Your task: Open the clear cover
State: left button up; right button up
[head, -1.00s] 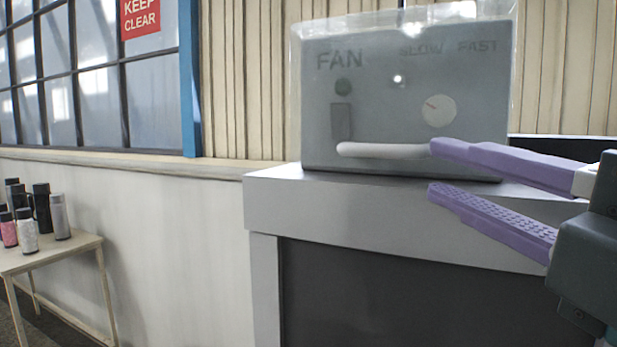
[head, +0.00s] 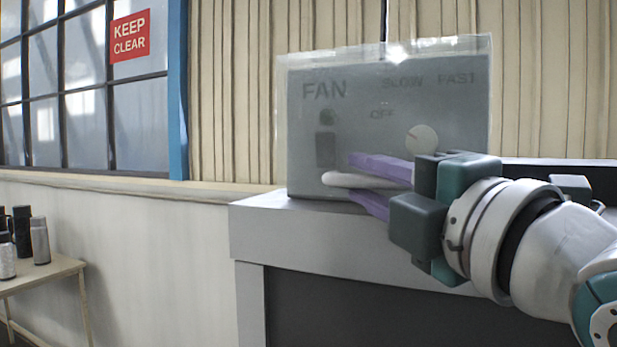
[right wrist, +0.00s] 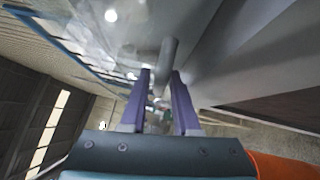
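The clear cover (head: 470,52) is a transparent box closed over the grey fan control panel (head: 300,130). Its pale bar handle (head: 340,180) runs across the lower front. My right gripper (head: 352,177) is open at the handle, one purple finger above the bar and one below. In the right wrist view the handle (right wrist: 169,52) shows between and beyond the fingertips of the right gripper (right wrist: 160,74), closer to the right finger, with a gap on the left. The cover's right lower part is hidden by my gripper. My left gripper is not in view.
The panel stands on a grey cabinet (head: 250,235). A wall ledge (head: 130,183) runs to the left. A small table (head: 55,275) with several flasks (head: 40,240) stands at lower left. A red "KEEP CLEAR" sign (head: 130,36) hangs on the window.

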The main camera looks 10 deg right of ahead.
grip_shut()
dwell(1.3)
